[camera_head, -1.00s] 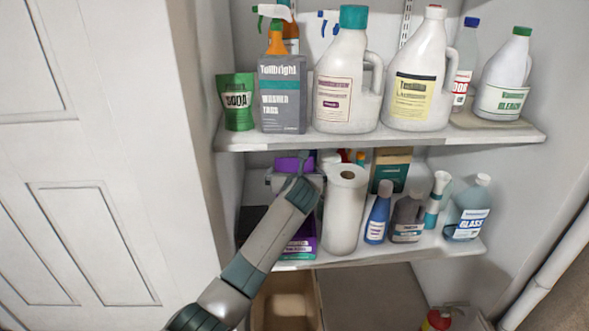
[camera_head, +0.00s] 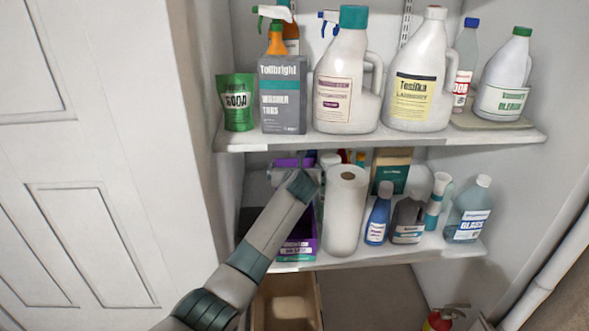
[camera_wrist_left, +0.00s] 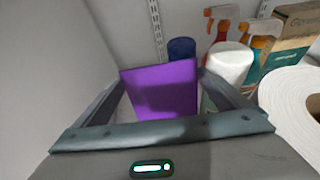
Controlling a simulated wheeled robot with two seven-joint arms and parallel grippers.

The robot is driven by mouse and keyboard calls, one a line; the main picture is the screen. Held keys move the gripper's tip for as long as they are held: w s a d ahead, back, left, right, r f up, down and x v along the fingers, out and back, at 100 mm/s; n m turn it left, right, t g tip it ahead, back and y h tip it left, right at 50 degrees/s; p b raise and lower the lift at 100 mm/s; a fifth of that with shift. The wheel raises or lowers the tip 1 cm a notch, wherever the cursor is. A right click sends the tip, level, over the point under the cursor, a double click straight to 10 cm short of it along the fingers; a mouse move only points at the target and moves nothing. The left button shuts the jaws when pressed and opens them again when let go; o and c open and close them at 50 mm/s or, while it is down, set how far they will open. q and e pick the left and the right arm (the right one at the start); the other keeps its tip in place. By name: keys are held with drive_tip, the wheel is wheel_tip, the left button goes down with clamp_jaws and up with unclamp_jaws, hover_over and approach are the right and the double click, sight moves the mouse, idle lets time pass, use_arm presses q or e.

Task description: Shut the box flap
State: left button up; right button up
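The box (camera_head: 303,249) is purple with a pale label and stands at the left of the middle shelf, largely hidden behind my left arm. Its purple flap (camera_head: 291,162) stands raised toward the back, above the box. In the left wrist view the flap (camera_wrist_left: 163,90) is a flat purple panel, seen between the fingers and beyond the palm. My left gripper (camera_head: 288,177) is over the box, in front of the flap. Its fingers (camera_wrist_left: 166,88) are spread wide with nothing clamped. I cannot tell whether it touches the flap. My right gripper is not in view.
A paper towel roll (camera_head: 345,210) stands just right of my left gripper. Spray bottles (camera_wrist_left: 221,25) and a white-capped bottle (camera_wrist_left: 229,65) stand close behind. The upper shelf (camera_head: 380,138) runs above the arm. A door (camera_head: 95,180) is at left.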

use_arm(q)
drive_tip(key=shift+s, duration=0.2)
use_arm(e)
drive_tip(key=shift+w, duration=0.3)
